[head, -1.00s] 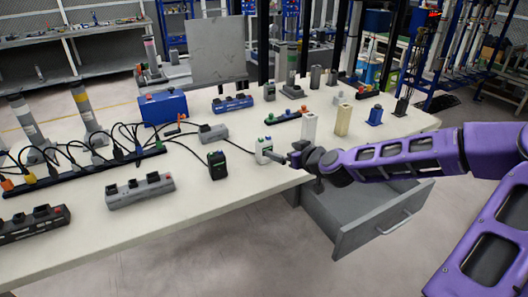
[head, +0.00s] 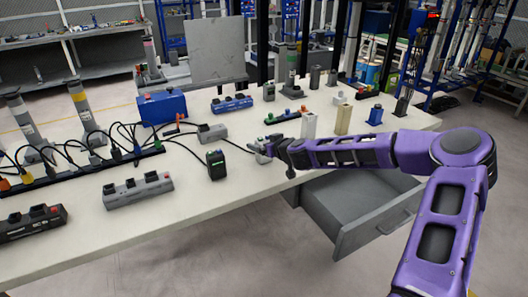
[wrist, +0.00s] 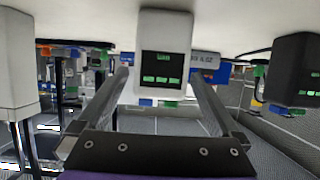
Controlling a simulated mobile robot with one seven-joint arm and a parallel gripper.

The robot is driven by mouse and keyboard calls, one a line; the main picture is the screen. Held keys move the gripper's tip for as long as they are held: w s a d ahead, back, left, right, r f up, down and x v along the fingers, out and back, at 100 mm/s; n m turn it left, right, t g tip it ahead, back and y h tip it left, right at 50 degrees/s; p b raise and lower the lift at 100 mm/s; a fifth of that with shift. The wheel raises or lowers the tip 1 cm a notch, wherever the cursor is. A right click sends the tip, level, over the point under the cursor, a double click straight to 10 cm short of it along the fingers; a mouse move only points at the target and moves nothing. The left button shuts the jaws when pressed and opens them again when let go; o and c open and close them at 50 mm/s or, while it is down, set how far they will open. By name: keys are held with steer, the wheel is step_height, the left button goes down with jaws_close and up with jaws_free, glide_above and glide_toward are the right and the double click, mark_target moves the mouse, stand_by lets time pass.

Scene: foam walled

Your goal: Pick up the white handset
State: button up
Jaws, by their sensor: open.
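The white handset (wrist: 166,28) has a dark screen with green markings. In the wrist view it appears upside down, with the tabletop at the top of the picture. My gripper (wrist: 160,72) is open, with one finger on each side of the handset's screen end. Gaps show beside the handset, and I cannot tell whether either finger touches it. In the head view my gripper (head: 268,148) is at the handset (head: 260,154) near the table's front edge and hides much of it.
A black handset (head: 216,164) stands to the left on the white table (head: 185,215). A pale block (head: 309,124) and a cream block (head: 343,119) stand to the right. A grey drawer (head: 372,228) hangs open below. Power strips and cables fill the left side.

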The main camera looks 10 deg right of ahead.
steer(key=c, duration=1.5)
steer(key=shift+c, duration=0.2)
steer(key=shift+r, duration=0.1)
